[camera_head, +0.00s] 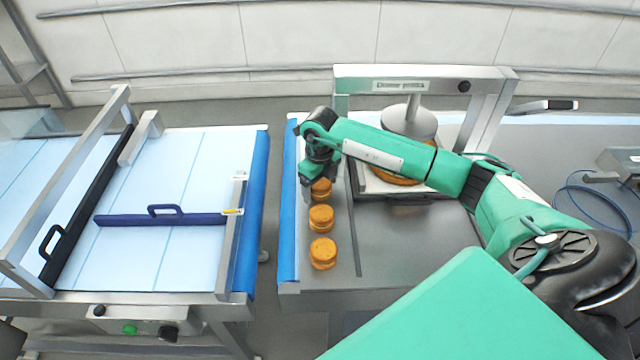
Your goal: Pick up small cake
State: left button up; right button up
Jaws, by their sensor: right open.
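Three small round orange-brown cakes stand in a row on the metal worktop just right of its blue-edged side. The near cake (323,253) and the middle cake (321,218) are fully in view. The far cake (321,189) is partly covered by my right gripper. My right gripper (308,182) points down beside and over the far cake, on its left side. It is open; whether it touches that cake cannot be told. My left gripper is not in view.
A metal press frame (420,76) with a round plate stands behind my right arm, over a larger orange-brown round (392,175). A conveyor table (190,190) with blue bars stands at left, across a gap. A thin rail (354,235) runs right of the cakes.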

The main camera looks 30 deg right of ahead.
jog(key=c, duration=0.8)
jog(key=shift+o, duration=0.2)
jog(key=shift+r, duration=0.1)
